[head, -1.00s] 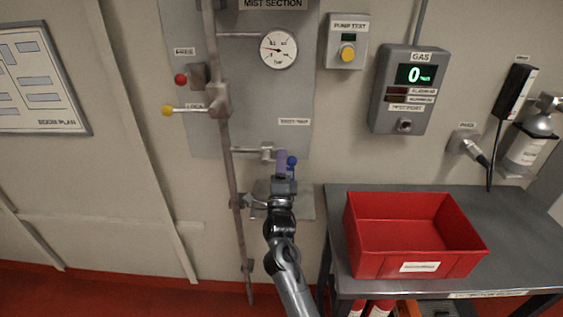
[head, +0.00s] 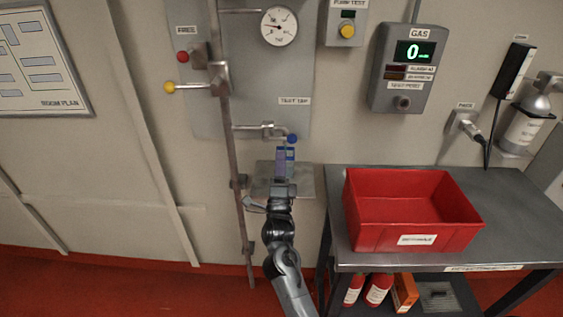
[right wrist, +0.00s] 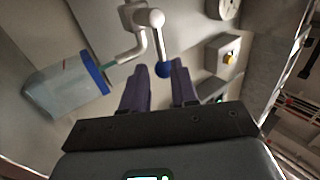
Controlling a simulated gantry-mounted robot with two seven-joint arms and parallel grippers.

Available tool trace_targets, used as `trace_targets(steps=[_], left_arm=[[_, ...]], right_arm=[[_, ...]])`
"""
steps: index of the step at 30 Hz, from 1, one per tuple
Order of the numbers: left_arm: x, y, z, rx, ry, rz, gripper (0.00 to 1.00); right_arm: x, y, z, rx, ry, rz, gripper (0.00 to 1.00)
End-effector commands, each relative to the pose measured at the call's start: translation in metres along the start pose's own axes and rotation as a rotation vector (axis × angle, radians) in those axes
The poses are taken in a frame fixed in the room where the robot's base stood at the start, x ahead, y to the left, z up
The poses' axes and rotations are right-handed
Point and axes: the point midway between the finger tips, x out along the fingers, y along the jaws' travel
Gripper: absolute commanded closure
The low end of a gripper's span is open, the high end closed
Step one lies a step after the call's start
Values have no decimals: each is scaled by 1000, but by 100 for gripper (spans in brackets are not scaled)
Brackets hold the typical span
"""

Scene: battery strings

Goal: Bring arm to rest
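The test tap (head: 267,128) is a metal pipe on the grey wall panel with a blue ball knob (head: 291,138). My right gripper (head: 285,150) points up at the wall just below the knob, its purple fingers upright. In the right wrist view the gripper (right wrist: 159,68) is open, with a gap between the fingers. My left gripper is not in view.
A red bin (head: 413,225) stands on a grey bench (head: 495,200) to the right. Above are the gas box (head: 405,68) and pump test box (head: 345,24). A vertical pipe (head: 232,150) with a yellow-knobbed lever (head: 170,87) is at left.

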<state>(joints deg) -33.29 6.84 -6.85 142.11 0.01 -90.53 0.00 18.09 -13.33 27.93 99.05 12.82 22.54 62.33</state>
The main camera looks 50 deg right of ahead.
Motion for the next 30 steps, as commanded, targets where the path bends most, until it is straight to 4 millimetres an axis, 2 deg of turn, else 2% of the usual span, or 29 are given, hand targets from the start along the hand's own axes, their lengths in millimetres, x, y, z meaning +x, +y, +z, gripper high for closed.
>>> trace_targets(steps=[7, 10, 15, 17, 20, 23, 27, 30], left_arm=[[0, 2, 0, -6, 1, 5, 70], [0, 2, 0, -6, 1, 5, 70], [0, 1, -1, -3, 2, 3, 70], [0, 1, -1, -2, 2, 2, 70], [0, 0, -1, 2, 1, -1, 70], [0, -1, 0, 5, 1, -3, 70], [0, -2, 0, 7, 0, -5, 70], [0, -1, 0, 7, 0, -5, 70]], right_arm=[[-1, 2, -1, -3, -1, 2, 72], [-10, 11, -4, -21, -12, 17, 72], [-46, 46, -18, -112, -89, 52, 72], [-64, 50, -22, -148, -138, 47, 72], [-97, 51, -20, -197, -262, 52, 72], [-142, 55, -6, -282, -458, 131, 72], [-228, 62, 17, -486, -808, 294, 72], [-291, 61, 23, -644, -1061, 385, 72]])
